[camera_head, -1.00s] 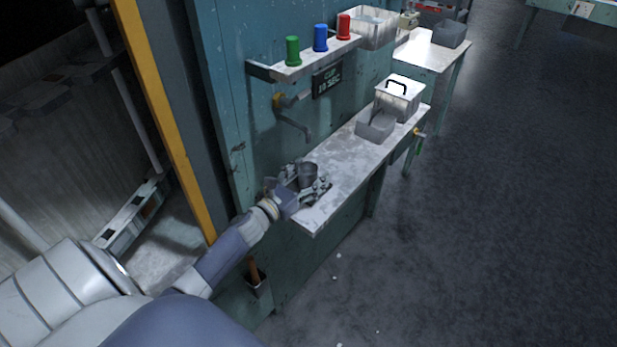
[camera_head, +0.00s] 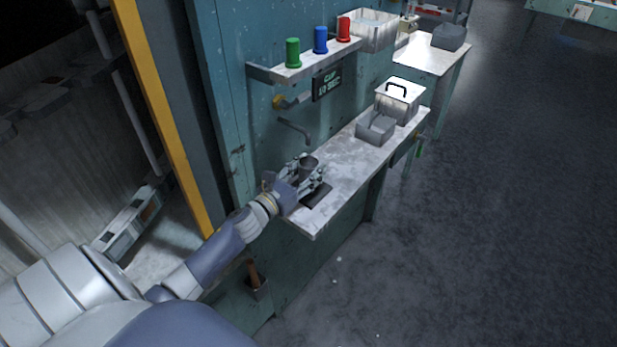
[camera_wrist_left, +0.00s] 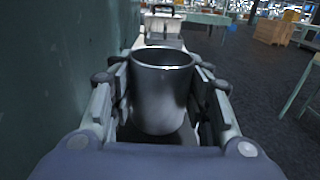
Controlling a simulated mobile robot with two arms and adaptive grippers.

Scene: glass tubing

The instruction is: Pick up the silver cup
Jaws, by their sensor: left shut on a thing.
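The silver cup (camera_wrist_left: 162,95) stands upright between the two fingers of my left gripper (camera_wrist_left: 160,85) in the left wrist view. The fingers are shut on its sides. In the head view my left gripper (camera_head: 309,175) is at the near end of the workbench (camera_head: 345,165), with the cup (camera_head: 308,165) partly hidden by the fingers. A dark patch lies on the bench just below the gripper. The cup appears raised a little above the bench top. My right gripper is not in view.
A grey block-like container (camera_head: 375,128) and a lidded metal box (camera_head: 398,98) stand farther along the bench. A wall shelf (camera_head: 310,64) carries green (camera_head: 292,52), blue (camera_head: 320,38) and red (camera_head: 344,28) cylinders. A bent pipe (camera_head: 295,130) sticks out of the wall above the cup.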

